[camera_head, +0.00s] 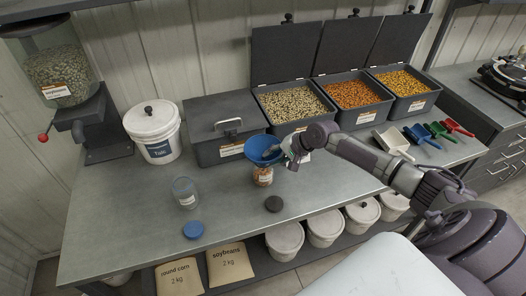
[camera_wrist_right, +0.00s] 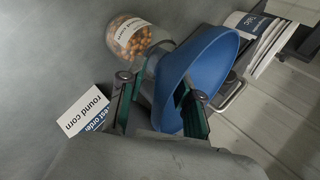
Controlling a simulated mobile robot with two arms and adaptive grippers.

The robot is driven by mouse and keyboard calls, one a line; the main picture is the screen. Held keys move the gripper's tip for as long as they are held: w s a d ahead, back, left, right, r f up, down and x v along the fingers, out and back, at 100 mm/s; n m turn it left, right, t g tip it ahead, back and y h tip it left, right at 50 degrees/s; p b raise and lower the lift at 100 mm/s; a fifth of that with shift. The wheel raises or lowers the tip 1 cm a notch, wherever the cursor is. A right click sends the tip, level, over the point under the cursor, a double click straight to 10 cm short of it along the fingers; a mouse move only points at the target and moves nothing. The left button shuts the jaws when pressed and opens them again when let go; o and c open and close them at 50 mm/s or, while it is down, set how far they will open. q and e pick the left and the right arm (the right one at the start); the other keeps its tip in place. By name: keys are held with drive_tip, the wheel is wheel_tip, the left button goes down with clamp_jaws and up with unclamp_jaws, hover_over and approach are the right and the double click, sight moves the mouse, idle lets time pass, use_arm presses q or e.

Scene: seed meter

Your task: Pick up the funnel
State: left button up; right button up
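The blue funnel (camera_head: 258,147) sits above the mouth of a small glass jar (camera_head: 264,180) partly filled with orange-brown grains. In the right wrist view the funnel (camera_wrist_right: 205,70) shows its wide bowl, with the jar (camera_wrist_right: 128,36) behind it. My right gripper (camera_head: 283,150) is at the funnel's right side. In the wrist view my right gripper (camera_wrist_right: 160,100) has its fingers apart, one outside the funnel and one over the bowl opening, with the rim between them. A gap shows, and contact is not clear. My left gripper is not in view.
An empty-looking glass jar (camera_head: 185,193), a blue lid (camera_head: 194,230) and a dark lid (camera_head: 273,204) are on the bench. A grey lidded box (camera_head: 222,125) and white bucket (camera_head: 154,138) stand behind. A label card (camera_wrist_right: 84,110) is near the gripper. Scoops (camera_head: 393,143) lie right.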

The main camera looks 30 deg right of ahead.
drive_tip(key=shift+s, duration=0.1)
drive_tip(key=shift+c, duration=0.4)
clamp_jaws()
